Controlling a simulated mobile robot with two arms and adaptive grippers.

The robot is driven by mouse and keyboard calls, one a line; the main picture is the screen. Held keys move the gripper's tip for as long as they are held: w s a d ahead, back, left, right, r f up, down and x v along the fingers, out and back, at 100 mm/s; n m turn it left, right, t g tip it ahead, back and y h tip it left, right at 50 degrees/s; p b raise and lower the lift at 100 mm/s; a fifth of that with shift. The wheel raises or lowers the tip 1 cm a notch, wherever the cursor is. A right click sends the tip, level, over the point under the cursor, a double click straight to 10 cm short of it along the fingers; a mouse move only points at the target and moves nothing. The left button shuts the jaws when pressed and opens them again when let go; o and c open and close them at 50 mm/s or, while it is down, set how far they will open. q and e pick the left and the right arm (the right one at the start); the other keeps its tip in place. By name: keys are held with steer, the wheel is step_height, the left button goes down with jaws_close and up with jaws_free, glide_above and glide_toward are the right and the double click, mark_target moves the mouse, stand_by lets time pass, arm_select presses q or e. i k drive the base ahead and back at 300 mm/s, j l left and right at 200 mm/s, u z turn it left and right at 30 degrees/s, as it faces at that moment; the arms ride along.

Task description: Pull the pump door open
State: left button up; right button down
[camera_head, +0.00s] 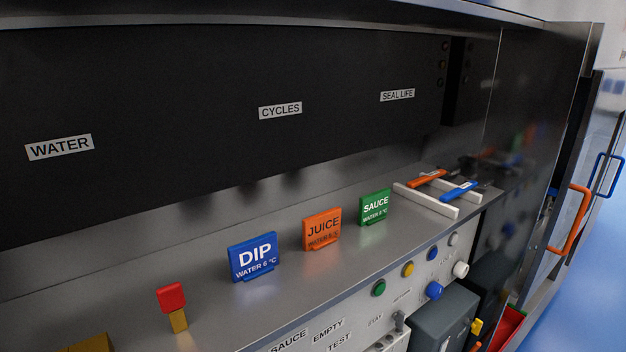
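At the right edge of the machine are upright metal panels with an orange bar handle (571,222) and, farther back, a blue bar handle (607,173). No readable label marks either panel as the pump door, so I cannot tell which one it is. The panels are seen nearly edge-on, and I cannot tell whether either is ajar. Neither of my grippers is in view.
A steel ledge carries a blue DIP sign (254,258), an orange JUICE sign (322,229), a green SAUCE sign (375,206) and a white rack (427,201). Buttons and a grey box (443,318) are on the front. Blue floor (585,300) at right looks clear.

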mark_target(604, 115)
steer(key=z, duration=1.4)
